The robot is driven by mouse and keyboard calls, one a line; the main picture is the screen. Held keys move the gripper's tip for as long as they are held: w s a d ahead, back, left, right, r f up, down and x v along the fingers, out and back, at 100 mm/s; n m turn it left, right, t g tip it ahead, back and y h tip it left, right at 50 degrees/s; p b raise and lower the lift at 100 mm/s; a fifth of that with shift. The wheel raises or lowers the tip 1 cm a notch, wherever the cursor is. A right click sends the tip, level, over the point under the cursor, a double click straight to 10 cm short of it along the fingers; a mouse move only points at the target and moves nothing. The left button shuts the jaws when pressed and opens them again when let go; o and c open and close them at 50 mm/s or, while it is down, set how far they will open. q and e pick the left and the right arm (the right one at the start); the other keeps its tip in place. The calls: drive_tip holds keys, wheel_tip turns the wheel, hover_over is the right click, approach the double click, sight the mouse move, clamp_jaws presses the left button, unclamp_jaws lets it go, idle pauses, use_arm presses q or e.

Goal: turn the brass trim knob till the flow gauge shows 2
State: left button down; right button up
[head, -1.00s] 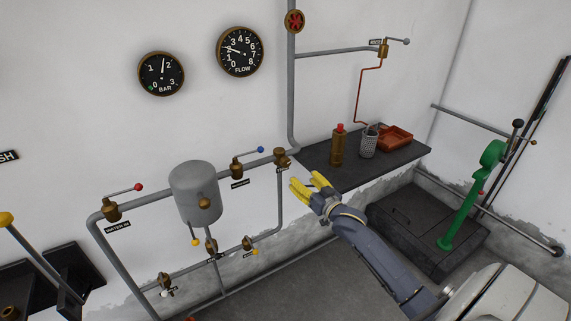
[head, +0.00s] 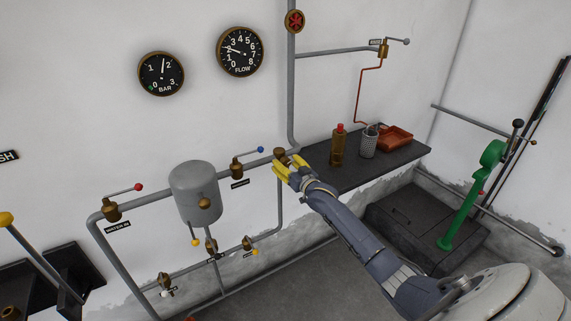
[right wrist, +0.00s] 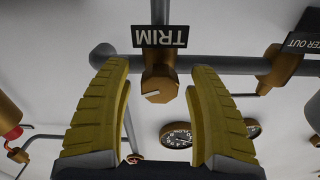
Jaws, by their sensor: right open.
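The brass trim knob (head: 280,154) sits on the grey pipe, partly covered by my right gripper (head: 284,166) in the head view. In the right wrist view the knob (right wrist: 158,88) has a white pointer line and stands under the TRIM plate (right wrist: 160,36). My right gripper (right wrist: 158,70) is open, with one yellow finger on each side of the knob. Both fingers appear apart from it. The flow gauge (head: 243,58) hangs on the wall; its needle points left, on the side of 1 and 2, too small to read exactly. My left gripper is not in view.
The bar gauge (head: 162,83) hangs left of the flow gauge. A blue-tipped lever valve (head: 237,168) and a grey tank (head: 194,190) are left of the knob.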

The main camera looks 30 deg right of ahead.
drive_tip(key=shift+w, duration=0.2)
clamp_jaws()
idle(0.5)
